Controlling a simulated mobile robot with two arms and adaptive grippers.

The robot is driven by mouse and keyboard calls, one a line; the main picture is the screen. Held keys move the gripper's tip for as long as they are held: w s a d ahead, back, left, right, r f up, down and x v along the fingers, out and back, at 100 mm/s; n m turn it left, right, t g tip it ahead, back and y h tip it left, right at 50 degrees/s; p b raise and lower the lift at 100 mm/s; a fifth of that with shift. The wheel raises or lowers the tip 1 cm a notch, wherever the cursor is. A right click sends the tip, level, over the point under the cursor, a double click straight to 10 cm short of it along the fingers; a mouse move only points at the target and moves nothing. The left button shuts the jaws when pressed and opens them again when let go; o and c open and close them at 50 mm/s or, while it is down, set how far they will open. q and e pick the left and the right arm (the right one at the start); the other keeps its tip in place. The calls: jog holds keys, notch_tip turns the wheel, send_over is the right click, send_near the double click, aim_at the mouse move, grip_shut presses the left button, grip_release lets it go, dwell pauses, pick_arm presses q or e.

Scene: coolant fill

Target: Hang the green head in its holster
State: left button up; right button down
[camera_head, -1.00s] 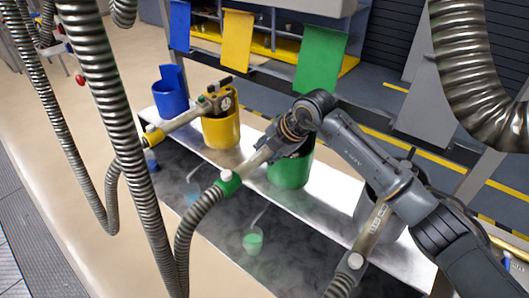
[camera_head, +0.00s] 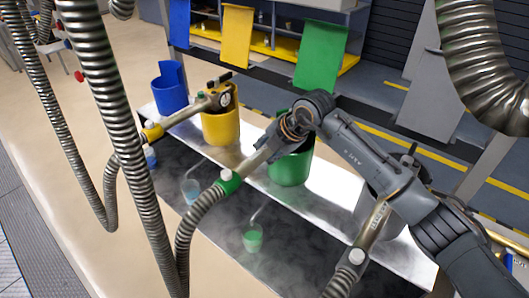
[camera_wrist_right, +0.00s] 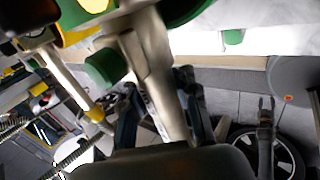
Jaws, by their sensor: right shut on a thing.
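The green head (camera_head: 250,163) is a metal nozzle with a green collar, joined to a ribbed grey hose. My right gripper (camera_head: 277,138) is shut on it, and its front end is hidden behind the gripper. The green holster (camera_head: 291,168) is a round cup on the bench just behind and right of the gripper; the gripper and arm cover part of its rim. I cannot tell whether the head's tip is inside the cup. In the right wrist view the head's metal body (camera_wrist_right: 150,70) runs between my fingers. My left gripper is out of view.
A yellow-collared head (camera_head: 185,118) rests at the yellow holster (camera_head: 222,128). The blue holster (camera_head: 170,92) stands left of it, and another head (camera_head: 374,222) stands at a grey holster on the right. Small cups, one greenish (camera_head: 252,240), line the front. Hoses hang at left.

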jog(key=c, duration=0.9)
grip_release()
jog(key=shift+f, duration=0.15)
jog(key=shift+c, duration=0.2)
jog(key=shift+d+f, duration=0.1)
jog(key=shift+f, duration=0.1)
jog(key=v, duration=1.2)
jog(key=shift+r, duration=0.2)
